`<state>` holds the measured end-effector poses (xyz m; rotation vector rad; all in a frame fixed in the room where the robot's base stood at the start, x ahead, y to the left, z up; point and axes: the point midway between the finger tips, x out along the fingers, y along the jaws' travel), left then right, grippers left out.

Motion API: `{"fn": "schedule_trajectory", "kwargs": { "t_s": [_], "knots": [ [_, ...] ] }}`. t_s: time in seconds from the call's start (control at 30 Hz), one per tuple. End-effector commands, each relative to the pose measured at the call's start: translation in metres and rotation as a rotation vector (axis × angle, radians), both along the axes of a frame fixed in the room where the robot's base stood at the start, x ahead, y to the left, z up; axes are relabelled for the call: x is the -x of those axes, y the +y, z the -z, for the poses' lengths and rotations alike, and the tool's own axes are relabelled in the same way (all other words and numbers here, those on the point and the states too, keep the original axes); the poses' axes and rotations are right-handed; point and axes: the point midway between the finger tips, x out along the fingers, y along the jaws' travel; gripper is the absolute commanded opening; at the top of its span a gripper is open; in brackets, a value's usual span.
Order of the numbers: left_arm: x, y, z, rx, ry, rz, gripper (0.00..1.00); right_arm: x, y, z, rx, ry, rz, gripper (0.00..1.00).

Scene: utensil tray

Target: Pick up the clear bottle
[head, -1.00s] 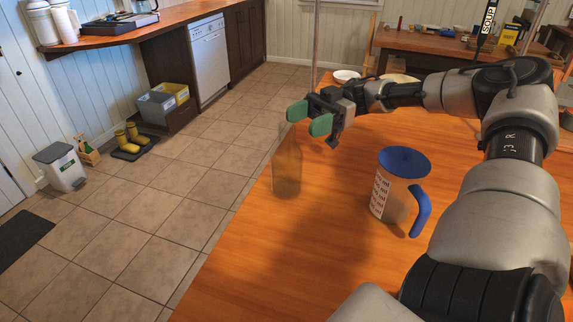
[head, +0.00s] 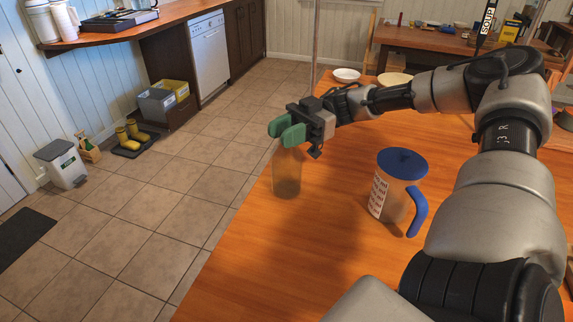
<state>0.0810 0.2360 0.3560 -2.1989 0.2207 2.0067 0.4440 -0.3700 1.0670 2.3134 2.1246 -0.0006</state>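The clear bottle (head: 287,176) stands upright near the left edge of the orange wooden table (head: 300,245). Its body is see-through and brownish. Its top is hidden behind my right gripper (head: 284,131). The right gripper has green finger pads and sits at the bottle's top. A narrow gap shows between the pads, and I cannot tell whether they touch the bottle's neck. My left gripper is not in view.
A measuring jug (head: 399,190) with a blue lid and handle stands on the table to the right of the bottle. A white bowl (head: 346,75) and a yellowish bowl (head: 394,79) stand at the table's far end. The table's front middle is clear.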

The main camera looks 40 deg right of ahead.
Motion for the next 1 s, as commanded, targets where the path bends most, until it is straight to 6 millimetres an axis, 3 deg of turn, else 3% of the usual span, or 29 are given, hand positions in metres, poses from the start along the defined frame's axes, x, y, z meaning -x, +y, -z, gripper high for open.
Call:
{"fn": "schedule_trajectory", "kwargs": {
  "t_s": [0.03, 0.13, 0.57, 1.0],
  "knots": [
    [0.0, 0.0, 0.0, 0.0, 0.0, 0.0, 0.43, 0.0, 0.0, 0.0, 0.0, 0.0, 0.0, 0.12],
    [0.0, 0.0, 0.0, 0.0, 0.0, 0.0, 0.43, 0.0, 0.0, 0.0, 0.0, 0.0, 0.0, 0.0],
    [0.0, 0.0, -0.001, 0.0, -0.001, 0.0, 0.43, 0.0, 0.0, -0.007, -0.002, -0.004, 0.0, 0.0],
    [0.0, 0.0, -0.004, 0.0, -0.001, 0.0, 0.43, 0.0, 0.0, -0.079, -0.001, -0.007, -0.001, 0.0]
  ]
}}
